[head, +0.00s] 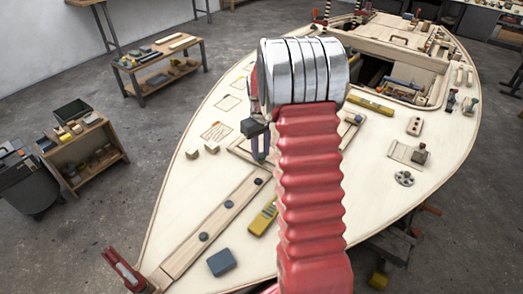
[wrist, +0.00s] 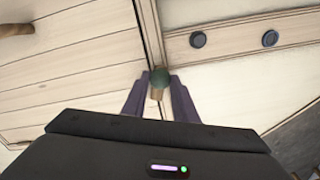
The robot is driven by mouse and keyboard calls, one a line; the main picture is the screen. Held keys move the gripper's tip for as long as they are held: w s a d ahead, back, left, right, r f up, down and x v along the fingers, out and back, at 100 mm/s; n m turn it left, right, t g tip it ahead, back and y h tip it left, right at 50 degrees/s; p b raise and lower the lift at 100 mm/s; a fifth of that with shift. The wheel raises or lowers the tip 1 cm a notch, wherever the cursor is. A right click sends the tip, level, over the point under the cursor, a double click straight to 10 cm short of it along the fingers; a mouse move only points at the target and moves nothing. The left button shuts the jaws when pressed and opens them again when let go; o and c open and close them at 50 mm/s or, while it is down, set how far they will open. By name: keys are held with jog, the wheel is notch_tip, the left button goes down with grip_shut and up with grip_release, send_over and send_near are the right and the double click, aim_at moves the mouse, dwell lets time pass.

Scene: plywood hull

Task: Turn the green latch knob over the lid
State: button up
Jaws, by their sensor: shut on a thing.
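In the wrist view, the green latch knob (wrist: 160,77) sits between the fingertips of my gripper (wrist: 158,92). The purple-grey fingers are closed in on it from both sides. A short wooden piece (wrist: 157,94) shows just below the knob, between the fingers. It lies near a dark seam beside a planked lid panel (wrist: 75,75). How far the latch is turned cannot be told. In the head view, my gripper (head: 262,147) points down at the deck, partly hidden by my red arm. The knob is hidden there.
A wooden strip (head: 180,258) with several round dark knobs crosses the pale deck. A yellow tool (head: 263,218) and a blue block (head: 221,262) lie near it. An open hatch (head: 372,72) with tools is farther back. Shelves (head: 84,153) stand off the hull at left.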

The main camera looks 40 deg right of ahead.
aim_at(261, 154)
jog(key=m, duration=1)
jog(key=shift+m, duration=0.4)
jog(key=shift+w+m, duration=0.1)
jog(key=shift+m, duration=1.5)
jog(key=shift+a, duration=0.1)
jog(key=o, duration=1.1)
jog(key=shift+c, duration=0.2)
notch_tip(261, 154, up, 14)
jog(key=shift+f, duration=0.15)
